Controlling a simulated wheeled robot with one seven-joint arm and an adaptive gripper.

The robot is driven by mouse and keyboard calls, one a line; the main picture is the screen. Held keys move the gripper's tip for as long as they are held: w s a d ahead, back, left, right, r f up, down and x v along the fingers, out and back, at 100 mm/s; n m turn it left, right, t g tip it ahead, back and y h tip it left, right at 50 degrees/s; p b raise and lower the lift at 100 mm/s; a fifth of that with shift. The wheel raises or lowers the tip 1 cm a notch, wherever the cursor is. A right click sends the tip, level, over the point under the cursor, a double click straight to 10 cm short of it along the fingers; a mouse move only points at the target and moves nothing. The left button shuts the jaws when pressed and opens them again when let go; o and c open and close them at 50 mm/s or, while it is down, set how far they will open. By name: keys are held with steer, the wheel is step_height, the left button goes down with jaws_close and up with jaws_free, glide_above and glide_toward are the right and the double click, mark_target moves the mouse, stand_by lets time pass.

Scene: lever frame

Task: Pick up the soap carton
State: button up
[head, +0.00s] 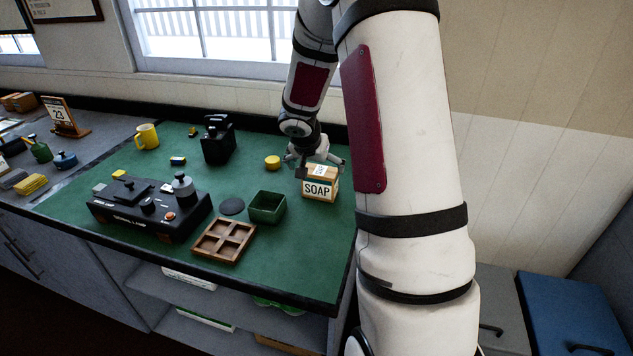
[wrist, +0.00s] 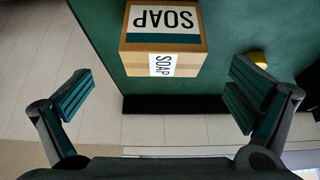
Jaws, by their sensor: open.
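The soap carton (head: 320,187) is a brown box with a white and green label reading SOAP. It stands on the green bench top (head: 290,273) near its right end. My gripper (head: 318,168) is open and empty, just above and behind the carton in the head view. In the wrist view the carton (wrist: 163,45) lies at the top centre, beyond the line between the spread fingers (wrist: 160,100). Neither finger is seen touching it in the wrist view.
A yellow round object (head: 272,162) is left of the carton. A green bin (head: 267,207), a wooden divided tray (head: 224,241) and a black control box (head: 150,210) stand farther left. A black device (head: 218,140) is at the back. The wall runs behind the bench.

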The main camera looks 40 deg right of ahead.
mark_target(319, 173)
steer(key=shift+x, duration=1.95)
steer(key=shift+p+x, duration=0.45)
steer(key=shift+x, duration=1.85)
steer(key=shift+w, duration=0.15)
steer(key=shift+r, duration=0.1)
steer(key=c, duration=1.4)
